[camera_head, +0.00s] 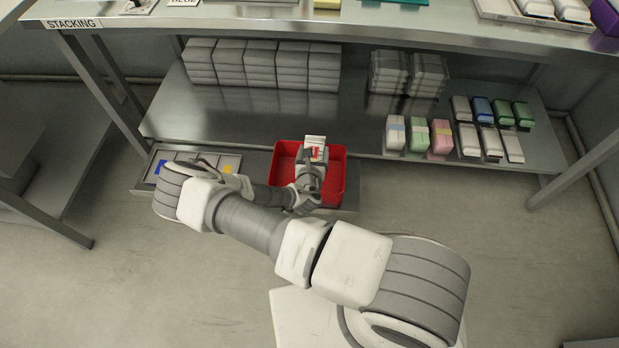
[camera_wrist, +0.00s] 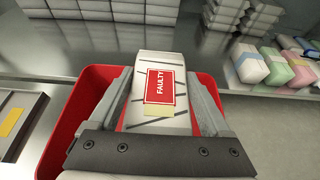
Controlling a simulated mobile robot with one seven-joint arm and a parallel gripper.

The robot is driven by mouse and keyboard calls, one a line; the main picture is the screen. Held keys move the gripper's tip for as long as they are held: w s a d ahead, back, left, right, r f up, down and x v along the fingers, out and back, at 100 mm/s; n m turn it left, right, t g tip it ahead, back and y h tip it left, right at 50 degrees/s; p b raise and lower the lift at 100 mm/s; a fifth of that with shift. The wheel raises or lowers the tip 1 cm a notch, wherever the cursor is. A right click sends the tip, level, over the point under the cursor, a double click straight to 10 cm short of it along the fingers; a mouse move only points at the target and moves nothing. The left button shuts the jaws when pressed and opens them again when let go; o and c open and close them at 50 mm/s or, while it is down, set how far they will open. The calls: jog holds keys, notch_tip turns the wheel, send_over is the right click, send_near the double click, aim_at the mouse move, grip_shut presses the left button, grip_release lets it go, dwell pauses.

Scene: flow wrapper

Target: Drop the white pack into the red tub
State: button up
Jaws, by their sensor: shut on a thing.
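The white pack (camera_wrist: 158,66) has a red label reading FAULTY and sits between the two fingers of my gripper (camera_wrist: 160,95). My gripper is shut on it. In the head view the pack (camera_head: 315,141) shows at the tip of my gripper (camera_head: 312,156), over the back part of the red tub (camera_head: 280,172). The tub's red rim (camera_wrist: 92,74) shows on both sides of the fingers in the wrist view. The pack and gripper hide much of the tub's inside. I cannot tell how high the pack is above the tub floor.
A tray with blue and yellow pieces (camera_head: 230,161) stands left of the tub. A metal shelf (camera_head: 200,125) lies just behind, with stacked white packs (camera_head: 260,65) and several coloured packs (camera_head: 420,136). A table top (camera_head: 300,22) overhangs it. The floor right of the tub is clear.

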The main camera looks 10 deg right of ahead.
notch_tip(320, 180, down, 3)
jog(key=shift+f+b, duration=0.15)
jog(key=shift+b, duration=0.6)
jog(key=o, duration=1.2)
